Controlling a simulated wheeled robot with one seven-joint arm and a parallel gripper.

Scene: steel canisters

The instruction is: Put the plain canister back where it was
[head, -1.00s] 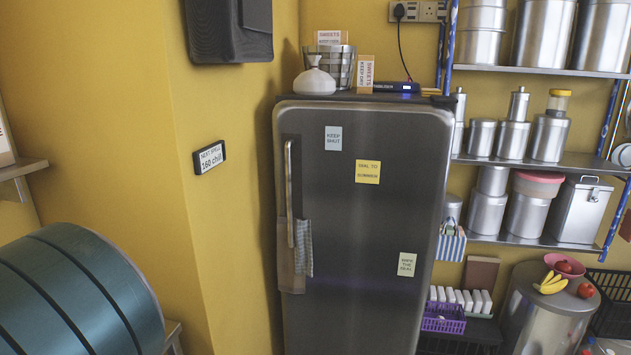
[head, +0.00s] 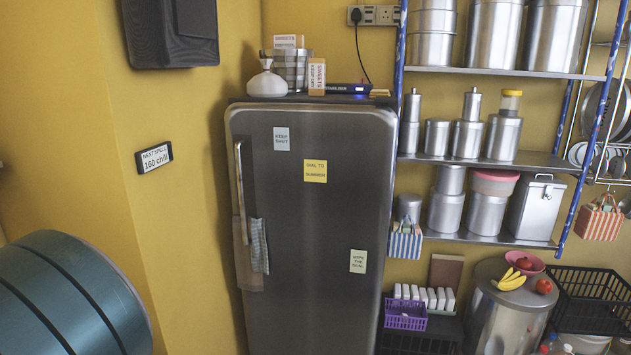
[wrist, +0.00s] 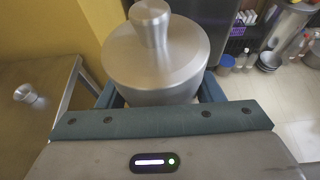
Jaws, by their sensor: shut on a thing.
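In the wrist view, a plain brushed-steel canister (wrist: 160,62) with a sloping shoulder and a round knob on top is between the teal fingers of my gripper (wrist: 157,98), which is shut on it. Its lower part is hidden by the gripper. No marking shows on it. In the head view, neither my gripper nor the held canister shows.
The lower shelf (head: 480,238) holds more containers. A drum (head: 505,310) bears bananas. In the wrist view, a small steel item (wrist: 27,94) lies on a surface at left.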

